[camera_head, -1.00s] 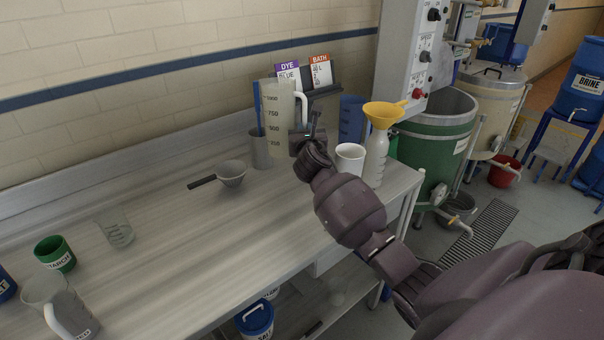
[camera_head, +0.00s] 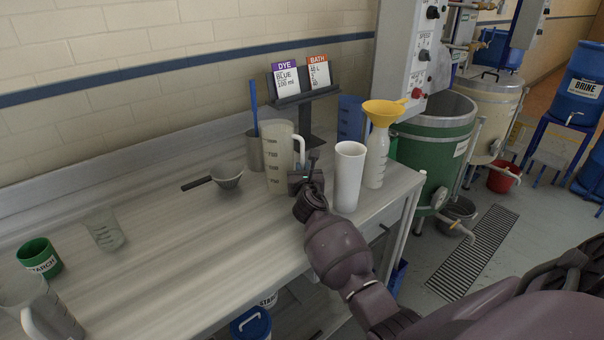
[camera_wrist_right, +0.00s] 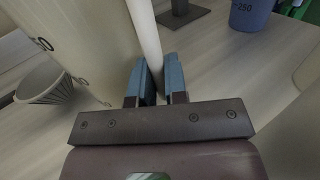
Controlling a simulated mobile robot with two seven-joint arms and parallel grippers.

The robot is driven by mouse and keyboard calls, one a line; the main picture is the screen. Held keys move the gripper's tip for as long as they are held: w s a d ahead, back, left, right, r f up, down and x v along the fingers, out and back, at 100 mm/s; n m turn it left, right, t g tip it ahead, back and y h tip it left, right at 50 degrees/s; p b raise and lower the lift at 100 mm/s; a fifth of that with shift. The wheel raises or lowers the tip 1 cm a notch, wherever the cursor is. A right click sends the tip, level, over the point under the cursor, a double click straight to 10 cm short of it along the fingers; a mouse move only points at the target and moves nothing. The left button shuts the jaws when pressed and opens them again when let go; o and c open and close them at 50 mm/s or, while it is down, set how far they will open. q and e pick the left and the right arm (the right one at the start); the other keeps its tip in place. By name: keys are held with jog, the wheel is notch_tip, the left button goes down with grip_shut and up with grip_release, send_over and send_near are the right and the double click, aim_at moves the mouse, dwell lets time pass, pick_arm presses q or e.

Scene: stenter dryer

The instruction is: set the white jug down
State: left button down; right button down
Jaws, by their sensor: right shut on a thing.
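The white jug (camera_head: 277,160), pale and translucent with dark level marks, is upright at the back of the bench in the head view. Its base is at or very near the bench top; I cannot tell whether it touches. My right gripper (camera_head: 306,174) is shut on its white handle, at the jug's right side. In the right wrist view the jug wall (camera_wrist_right: 85,40) fills the upper left, and the handle (camera_wrist_right: 146,35) runs between the blue fingers of my right gripper (camera_wrist_right: 158,80). My left gripper is not in view.
A tall white cup (camera_head: 348,180) and a bottle with a yellow funnel (camera_head: 383,112) stand close right. A grey strainer (camera_head: 227,177) lies left; a metal beaker (camera_head: 254,150) and card stand (camera_head: 305,98) are behind.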

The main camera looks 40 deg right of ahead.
jog(key=shift+r, duration=0.1)
jog(key=shift+f, duration=0.2)
jog(key=c, duration=1.1)
grip_release()
jog(key=shift+c, duration=0.2)
